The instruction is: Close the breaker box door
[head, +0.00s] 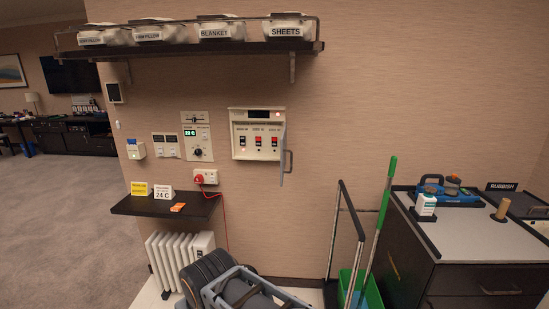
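The breaker box (258,110) is a cream panel on the wall in the middle of the head view. The breaker box door (283,155) stands open on the right side of the box, swung out from the wall and seen nearly edge-on. A handle (290,161) shows on the door's right side. No gripper fingers can be made out in this view.
A shelf (200,49) with labelled linen bundles hangs above the box. A small dark shelf (150,206) with cards and a white radiator (173,257) are lower left. A cart handle (351,209), green-handled tool (385,205) and dark cabinet (410,255) stand to the right.

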